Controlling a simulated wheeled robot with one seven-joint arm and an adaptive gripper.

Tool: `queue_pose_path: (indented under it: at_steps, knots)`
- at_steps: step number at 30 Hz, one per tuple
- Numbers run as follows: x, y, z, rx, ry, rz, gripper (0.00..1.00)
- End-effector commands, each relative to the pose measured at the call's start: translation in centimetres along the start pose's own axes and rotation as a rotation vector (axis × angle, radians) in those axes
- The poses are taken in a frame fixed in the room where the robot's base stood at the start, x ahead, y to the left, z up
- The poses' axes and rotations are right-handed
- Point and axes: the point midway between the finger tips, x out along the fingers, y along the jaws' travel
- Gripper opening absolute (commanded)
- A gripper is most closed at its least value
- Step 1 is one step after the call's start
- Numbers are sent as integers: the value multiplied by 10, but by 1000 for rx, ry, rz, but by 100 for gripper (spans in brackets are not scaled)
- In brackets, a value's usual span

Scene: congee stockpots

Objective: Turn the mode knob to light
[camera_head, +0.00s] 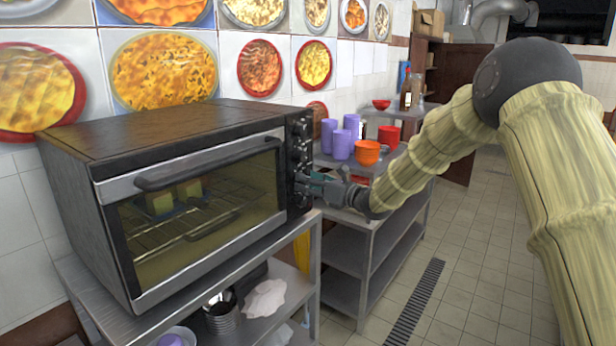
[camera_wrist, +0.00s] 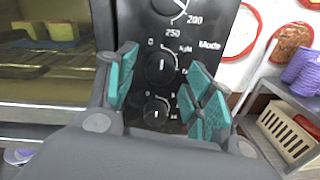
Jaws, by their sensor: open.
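A black toaster oven (camera_head: 200,180) stands on a metal shelf, its control panel at its right front. In the wrist view, the round black mode knob (camera_wrist: 161,69) sits beside the printed word "Mode", with a roughly upright white mark. The small print around it is hard to read. My gripper (camera_wrist: 163,64) is open, with one teal-padded finger left of the knob and the other right of it; whether either touches it I cannot tell. In the head view, my gripper (camera_head: 318,186) is close to the panel's lower knobs and partly hides them.
A temperature knob (camera_wrist: 170,5) lies above the mode knob and another knob (camera_wrist: 157,112) below it. The oven door handle (camera_head: 208,163) runs left of the panel. Purple cups (camera_head: 342,144) and an orange bowl (camera_head: 367,152) stand on the counter behind my gripper.

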Motion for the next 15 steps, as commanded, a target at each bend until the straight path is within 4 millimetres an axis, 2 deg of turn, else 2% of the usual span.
queue_pose_path:
  at_steps: [4,14,15]
  knots:
    - [8,0,1,0,-2,1,52]
    - [10,0,0,0,-1,0,52]
    - [10,0,0,0,-1,0,45]
